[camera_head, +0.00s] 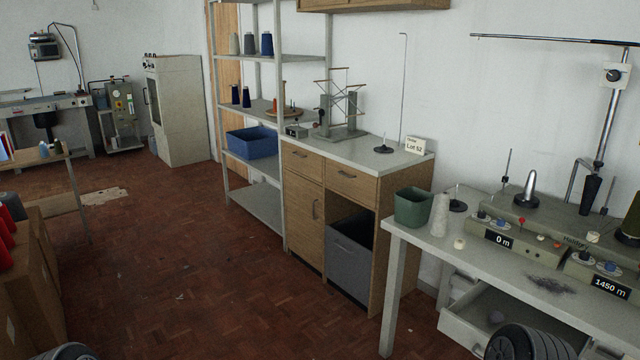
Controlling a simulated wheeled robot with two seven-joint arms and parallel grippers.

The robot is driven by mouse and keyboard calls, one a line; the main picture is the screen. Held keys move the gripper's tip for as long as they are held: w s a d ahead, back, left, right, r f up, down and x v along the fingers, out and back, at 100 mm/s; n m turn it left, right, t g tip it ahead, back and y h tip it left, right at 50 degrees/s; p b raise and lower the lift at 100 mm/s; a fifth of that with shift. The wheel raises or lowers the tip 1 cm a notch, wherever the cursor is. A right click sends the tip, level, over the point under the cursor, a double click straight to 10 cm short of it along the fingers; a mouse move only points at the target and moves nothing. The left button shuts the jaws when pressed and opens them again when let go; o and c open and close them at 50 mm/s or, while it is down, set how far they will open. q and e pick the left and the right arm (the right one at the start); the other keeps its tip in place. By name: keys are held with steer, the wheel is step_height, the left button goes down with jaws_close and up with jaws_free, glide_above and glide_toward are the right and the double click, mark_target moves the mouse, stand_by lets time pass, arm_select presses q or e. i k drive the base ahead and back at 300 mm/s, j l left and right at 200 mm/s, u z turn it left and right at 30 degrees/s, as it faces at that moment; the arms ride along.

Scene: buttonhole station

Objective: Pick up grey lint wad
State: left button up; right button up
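A flat dark grey patch of fluff or dust (552,284) lies on the tabletop above, in front of the winding machine. Neither gripper's fingers show. Dark ribbed parts of my own arms show at the bottom edge, one at far left and one at right, just in front of the drawer. Nothing is seen holding the wad.
The table (430,240) carries a green bin (413,207), a pale thread cone (440,215) and a winding machine (520,235). A wooden cabinet (330,195) and a shelf rack stand behind left. Brown boxes (35,290) stand at left.

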mark_target(495, 317)
steer(key=z, duration=1.3)
